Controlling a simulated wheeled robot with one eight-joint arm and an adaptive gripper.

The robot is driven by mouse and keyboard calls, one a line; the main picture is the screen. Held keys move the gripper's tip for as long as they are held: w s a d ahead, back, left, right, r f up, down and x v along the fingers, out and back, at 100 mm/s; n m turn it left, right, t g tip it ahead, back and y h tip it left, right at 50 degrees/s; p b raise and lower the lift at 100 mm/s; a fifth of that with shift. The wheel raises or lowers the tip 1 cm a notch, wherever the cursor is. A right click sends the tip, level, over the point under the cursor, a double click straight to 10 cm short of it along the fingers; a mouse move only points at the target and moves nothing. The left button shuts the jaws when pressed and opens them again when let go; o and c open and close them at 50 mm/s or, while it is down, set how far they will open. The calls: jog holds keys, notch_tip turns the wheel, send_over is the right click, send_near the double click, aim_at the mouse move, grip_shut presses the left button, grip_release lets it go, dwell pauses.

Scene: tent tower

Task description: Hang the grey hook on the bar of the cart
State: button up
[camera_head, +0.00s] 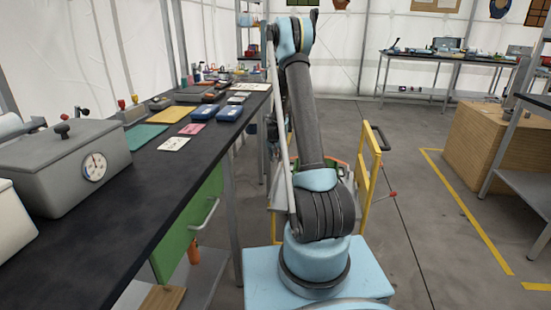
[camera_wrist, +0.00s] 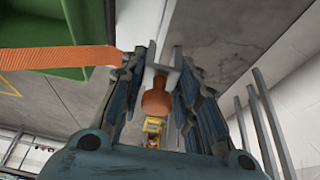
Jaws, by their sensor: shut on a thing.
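In the wrist view, my gripper (camera_wrist: 165,80) is shut, its dark blue-grey fingers on either side of a small grey forked piece that looks like the grey hook (camera_wrist: 163,66). A rounded orange-brown piece (camera_wrist: 156,98) shows just below it, between the fingers; I cannot tell if they are joined. In the head view my arm rises in front of the cart, and the gripper and hook cannot be made out. The cart (camera_head: 368,170) has a yellow frame and stands on the floor right of the bench, partly hidden by my arm.
A long dark workbench (camera_head: 120,225) runs along the left, with a grey gauge box (camera_head: 65,165) and several flat items on it. A green drawer (camera_head: 190,225) is under its edge. A wooden crate (camera_head: 500,150) stands right; open floor (camera_head: 420,240) lies between.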

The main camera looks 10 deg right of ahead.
aim_at(276, 176)
jog(key=shift+f, duration=5.35)
jog(key=shift+f, duration=0.6)
jog(key=o, duration=1.2)
jog(key=v, duration=1.2)
